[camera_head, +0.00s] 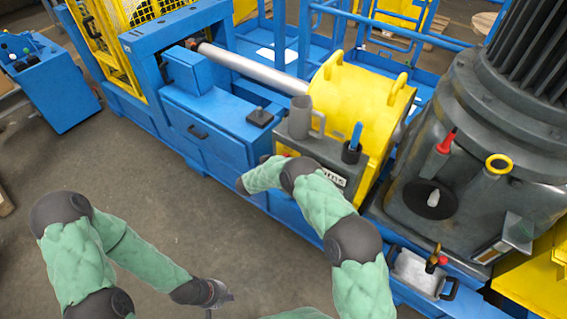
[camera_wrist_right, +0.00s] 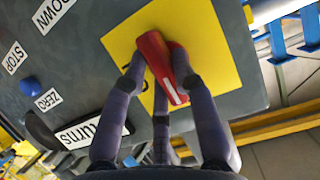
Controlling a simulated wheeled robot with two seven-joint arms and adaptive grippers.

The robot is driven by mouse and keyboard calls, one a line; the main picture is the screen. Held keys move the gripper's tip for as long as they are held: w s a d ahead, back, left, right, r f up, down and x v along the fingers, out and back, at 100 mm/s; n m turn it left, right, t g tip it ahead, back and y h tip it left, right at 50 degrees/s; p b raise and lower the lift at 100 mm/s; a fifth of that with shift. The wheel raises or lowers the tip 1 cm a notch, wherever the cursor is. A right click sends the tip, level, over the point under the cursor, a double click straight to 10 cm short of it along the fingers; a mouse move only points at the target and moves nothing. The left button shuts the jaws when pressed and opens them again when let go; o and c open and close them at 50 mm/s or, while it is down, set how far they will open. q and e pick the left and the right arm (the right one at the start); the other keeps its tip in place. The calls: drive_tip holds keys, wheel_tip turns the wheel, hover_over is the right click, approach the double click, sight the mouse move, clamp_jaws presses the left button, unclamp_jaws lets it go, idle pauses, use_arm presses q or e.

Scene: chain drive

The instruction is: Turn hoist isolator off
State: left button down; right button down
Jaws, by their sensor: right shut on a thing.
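The isolator, a red handle (camera_wrist_right: 160,62) on a square yellow plate (camera_wrist_right: 212,58), sits on a grey panel in the right wrist view. The handle points slightly off the picture's vertical. My right gripper (camera_wrist_right: 158,72) is shut on the red handle, with its dark fingers on both sides of it. In the head view my right arm hides most of the handle and the gripper. My left gripper (camera_head: 216,293) hangs low over the floor, away from the machine; its finger gap is too small to judge.
The grey panel (camera_wrist_right: 75,90) bears a blue button (camera_wrist_right: 30,85) and labels reading DOWN, STOP and ZERO. A large grey motor (camera_head: 500,120) stands right.

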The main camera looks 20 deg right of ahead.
idle(0.3)
drive_tip(key=c, duration=1)
unclamp_jaws()
drive_tip(key=shift+a, duration=0.1)
drive_tip(key=v, duration=1.1)
drive_tip(key=shift+s+a+r, duration=0.1)
drive_tip(key=shift+s+a, duration=0.2)
